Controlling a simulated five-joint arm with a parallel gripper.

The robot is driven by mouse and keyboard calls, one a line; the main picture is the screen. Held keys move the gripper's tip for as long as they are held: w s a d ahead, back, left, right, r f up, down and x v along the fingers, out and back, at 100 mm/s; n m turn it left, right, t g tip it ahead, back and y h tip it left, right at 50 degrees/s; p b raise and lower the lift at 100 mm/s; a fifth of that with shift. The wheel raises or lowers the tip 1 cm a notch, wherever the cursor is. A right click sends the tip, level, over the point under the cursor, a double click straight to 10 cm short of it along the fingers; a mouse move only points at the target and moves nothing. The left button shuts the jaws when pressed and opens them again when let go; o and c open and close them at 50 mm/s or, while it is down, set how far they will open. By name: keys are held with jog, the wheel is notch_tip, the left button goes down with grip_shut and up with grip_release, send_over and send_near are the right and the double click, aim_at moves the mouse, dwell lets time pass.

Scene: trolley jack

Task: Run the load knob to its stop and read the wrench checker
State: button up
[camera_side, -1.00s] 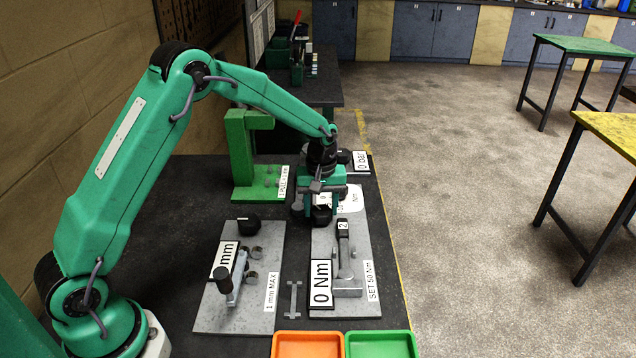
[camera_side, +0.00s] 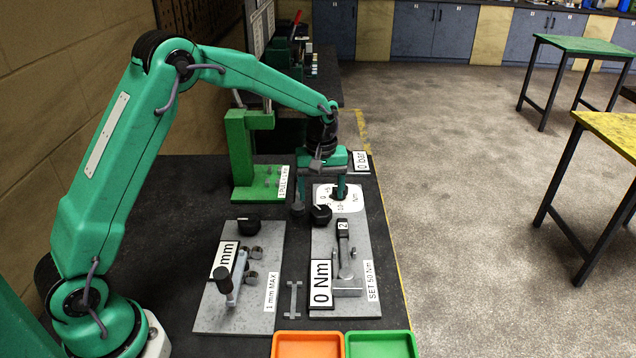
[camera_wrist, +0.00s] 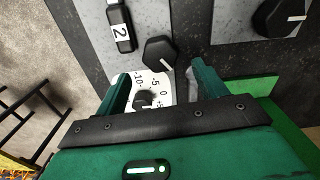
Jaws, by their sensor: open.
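The wrench checker is a grey plate (camera_side: 372,250) marked SET 50 Nm, and its display (camera_side: 321,284) reads 0 Nm. A lever tagged 2 (camera_side: 343,227) stands on it. A black six-sided knob with a white line (camera_side: 321,214), apparently the load knob, is at the plate's far end; it also shows in the wrist view (camera_wrist: 160,54). My gripper (camera_side: 320,192) is open and empty, above and behind this knob. In the wrist view, the fingers (camera_wrist: 160,88) stand apart over a white dial card (camera_wrist: 155,80) with a small dark knob (camera_wrist: 144,99).
Left is another grey plate (camera_side: 212,307) marked 1 mm MAX, with a black knob (camera_side: 248,226). A green press-like stand (camera_side: 241,150) is behind it. A 0 bar display (camera_side: 362,161) is beyond my gripper. Orange (camera_side: 307,336) and green (camera_side: 381,336) trays are in front.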

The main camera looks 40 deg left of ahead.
aim_at(322, 210)
jog(key=shift+r, duration=1.4)
jog(key=shift+n, duration=0.3)
jog(key=n, duration=0.5)
jog(key=shift+d+f, duration=0.15)
jog(key=shift+f, duration=3.9)
jog(key=c, duration=1)
